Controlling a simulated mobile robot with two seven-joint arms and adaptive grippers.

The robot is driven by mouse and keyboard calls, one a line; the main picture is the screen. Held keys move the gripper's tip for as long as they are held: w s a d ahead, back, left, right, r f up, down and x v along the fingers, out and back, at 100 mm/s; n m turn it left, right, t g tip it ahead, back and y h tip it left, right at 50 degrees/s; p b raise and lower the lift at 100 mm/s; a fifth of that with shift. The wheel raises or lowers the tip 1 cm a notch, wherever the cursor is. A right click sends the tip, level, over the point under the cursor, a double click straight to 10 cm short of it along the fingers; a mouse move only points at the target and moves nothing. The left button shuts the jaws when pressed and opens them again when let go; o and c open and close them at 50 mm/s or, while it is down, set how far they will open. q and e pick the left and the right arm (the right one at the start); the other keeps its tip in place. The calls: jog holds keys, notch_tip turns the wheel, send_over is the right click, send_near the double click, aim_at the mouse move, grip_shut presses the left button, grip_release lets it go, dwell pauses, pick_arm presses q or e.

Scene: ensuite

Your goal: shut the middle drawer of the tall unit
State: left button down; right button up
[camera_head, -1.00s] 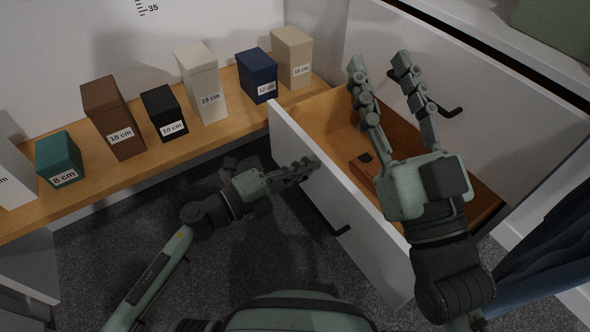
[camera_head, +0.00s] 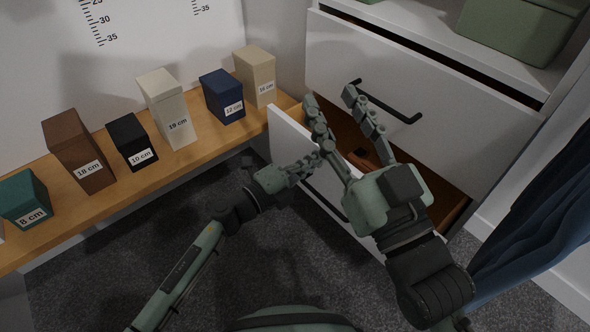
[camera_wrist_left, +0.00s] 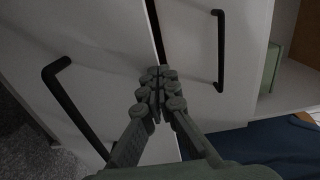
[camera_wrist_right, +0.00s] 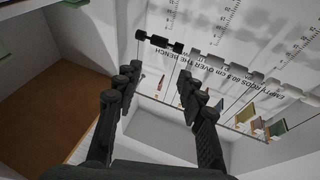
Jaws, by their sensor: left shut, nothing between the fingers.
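The tall unit (camera_head: 480,110) stands at the right, with a white upper front and black handle (camera_head: 395,103). Below that front, a drawer (camera_head: 290,140) is partly pulled out, its wooden inside and a reddish-brown block (camera_head: 363,160) showing. My left gripper (camera_head: 320,158) is shut and empty at this drawer's white front; contact is unclear. In the left wrist view, its fingertips (camera_wrist_left: 158,74) are close to the front's edge by the dark gap. My right gripper (camera_head: 331,96) is open over the drawer; its spread fingers (camera_wrist_right: 158,82) hold nothing in the right wrist view.
A wooden bench (camera_head: 105,215) along the wall bears several labelled boxes, including a navy one (camera_head: 222,97) and a beige one (camera_head: 255,78). A green box (camera_head: 515,30) sits on the unit. A blue cloth (camera_head: 530,220) hangs at the right. Grey carpet (camera_head: 100,290) is clear below.

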pick_arm(q)
jog(key=b+x, duration=0.1)
jog(key=x, duration=0.8)
pick_arm(e)
jog(key=shift+s+d+r+t, duration=0.1)
jog(key=shift+s+r+t, duration=0.15)
jog(key=shift+r+t, duration=0.45)
jog(key=shift+s+d+r+t, duration=0.1)
jog(key=shift+s+r+t, duration=0.25)
jog(key=shift+r, duration=0.5)
pick_arm(q)
jog(key=shift+a, duration=0.15)
